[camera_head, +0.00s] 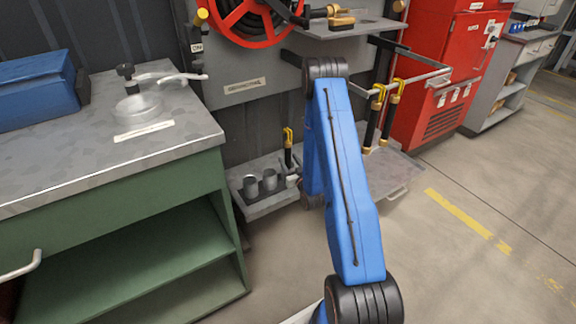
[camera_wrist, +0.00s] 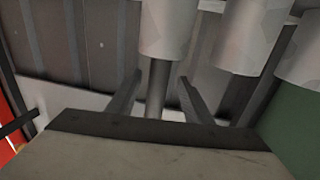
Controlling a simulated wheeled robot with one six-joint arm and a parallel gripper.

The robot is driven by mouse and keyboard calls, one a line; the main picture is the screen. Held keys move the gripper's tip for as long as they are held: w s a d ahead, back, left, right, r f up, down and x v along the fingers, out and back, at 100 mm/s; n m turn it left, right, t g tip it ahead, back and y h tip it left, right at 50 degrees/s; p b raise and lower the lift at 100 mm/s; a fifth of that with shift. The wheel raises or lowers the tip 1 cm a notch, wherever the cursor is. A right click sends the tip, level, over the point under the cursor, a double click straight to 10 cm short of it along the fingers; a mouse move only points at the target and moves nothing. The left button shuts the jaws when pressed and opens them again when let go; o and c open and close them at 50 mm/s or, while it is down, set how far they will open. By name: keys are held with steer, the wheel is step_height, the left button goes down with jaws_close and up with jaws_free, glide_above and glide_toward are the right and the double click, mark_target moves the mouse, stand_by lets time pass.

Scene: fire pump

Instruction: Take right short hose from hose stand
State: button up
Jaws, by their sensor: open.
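The hose stand (camera_head: 240,120) is a grey panel with a red reel above and a low shelf. Two dark upright pieces with yellow handles, one left (camera_head: 373,115) and one right (camera_head: 391,108), hang at its right side. A similar piece (camera_head: 288,150) stands above the low shelf. I cannot tell which is the right short hose. My gripper (camera_wrist: 157,88) is hidden behind my blue arm in the head view. In the wrist view its two fingers are apart, with a grey rod (camera_wrist: 157,92) seen between them; contact is unclear.
Grey cups (camera_head: 251,186) stand on the low shelf (camera_head: 262,207); pale cylinders (camera_wrist: 163,30) hang close in the wrist view. A green cabinet (camera_head: 120,225) with a grey top is at left. A red cabinet (camera_head: 440,75) is at right. The floor at lower right is clear.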

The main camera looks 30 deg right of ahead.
steer(key=shift+w+d+f, duration=0.1)
steer(key=shift+w+d, duration=0.05)
steer(key=shift+w, duration=0.8)
steer(key=shift+w+d, duration=0.2)
steer(key=shift+w, duration=0.75)
steer(key=shift+w+d+f, duration=0.1)
steer(key=shift+w+d, duration=0.05)
steer(key=shift+w, duration=0.8)
steer(key=shift+r, duration=0.1)
jaws_close()
